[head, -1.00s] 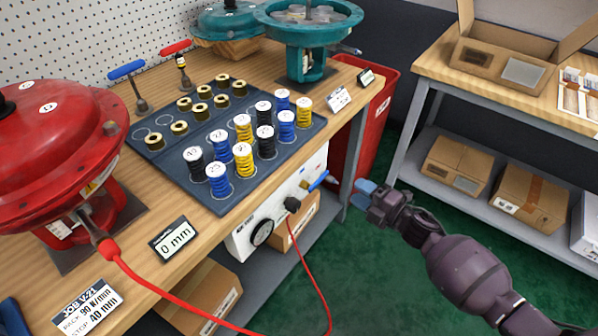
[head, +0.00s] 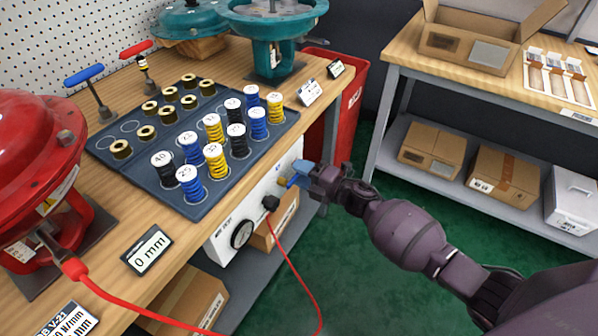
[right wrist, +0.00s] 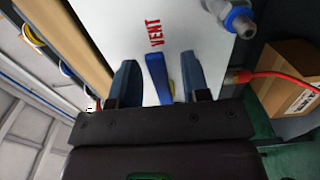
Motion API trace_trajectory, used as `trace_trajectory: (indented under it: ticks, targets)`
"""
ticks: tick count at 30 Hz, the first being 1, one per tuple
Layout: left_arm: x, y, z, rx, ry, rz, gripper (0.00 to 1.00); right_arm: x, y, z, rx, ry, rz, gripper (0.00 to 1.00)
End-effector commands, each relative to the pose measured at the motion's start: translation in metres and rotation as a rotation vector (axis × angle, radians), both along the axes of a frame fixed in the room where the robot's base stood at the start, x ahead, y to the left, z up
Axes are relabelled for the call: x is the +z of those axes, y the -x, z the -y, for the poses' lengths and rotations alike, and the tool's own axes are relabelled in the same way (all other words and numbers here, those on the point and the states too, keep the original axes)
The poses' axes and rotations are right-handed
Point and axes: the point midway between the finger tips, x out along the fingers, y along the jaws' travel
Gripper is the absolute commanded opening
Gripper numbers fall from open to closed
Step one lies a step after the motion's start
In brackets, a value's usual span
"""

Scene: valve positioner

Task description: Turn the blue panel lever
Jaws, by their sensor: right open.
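The blue panel lever (right wrist: 158,78) is on the front of the white panel (head: 228,222) below the bench edge. In the right wrist view it lies between the two blue fingers of my right gripper (right wrist: 157,70), with a gap on each side. The red word VENT is printed beside its end. In the head view my right gripper (head: 304,173) is at the panel's right end, open around the lever, and largely hides it. My left gripper is not in view.
A black gauge (head: 242,233) and a red hose (head: 288,262) are on the panel, left of the lever. The bench (head: 192,228) holds coloured springs on a dark mat and a red actuator (head: 38,150). A red bin (head: 345,105) stands behind. Green floor is free at right.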

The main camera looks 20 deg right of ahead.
Motion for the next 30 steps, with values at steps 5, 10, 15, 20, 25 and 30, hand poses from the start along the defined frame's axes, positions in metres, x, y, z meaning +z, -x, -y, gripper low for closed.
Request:
trace_trajectory:
  ticks: [5,10,15,20,25,30]
  targets:
    - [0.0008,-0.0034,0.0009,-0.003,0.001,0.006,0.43,0.0001,-0.0052,-0.0041,0.000,0.000,0.000,0.43]
    - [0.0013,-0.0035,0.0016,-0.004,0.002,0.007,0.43,0.0006,-0.0056,-0.0042,0.000,-0.001,0.001,0.43]
    - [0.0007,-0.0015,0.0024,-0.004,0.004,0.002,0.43,0.0005,-0.0053,-0.0040,0.000,0.000,0.000,0.27]
    - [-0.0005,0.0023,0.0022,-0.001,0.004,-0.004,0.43,0.0004,-0.0053,-0.0040,0.000,0.000,0.000,0.03]
    - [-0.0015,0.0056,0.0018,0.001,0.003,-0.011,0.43,0.0004,-0.0053,-0.0040,0.000,0.000,0.000,0.00]
    - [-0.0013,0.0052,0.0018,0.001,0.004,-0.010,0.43,0.0007,-0.0052,-0.0048,0.000,0.002,0.003,0.00]
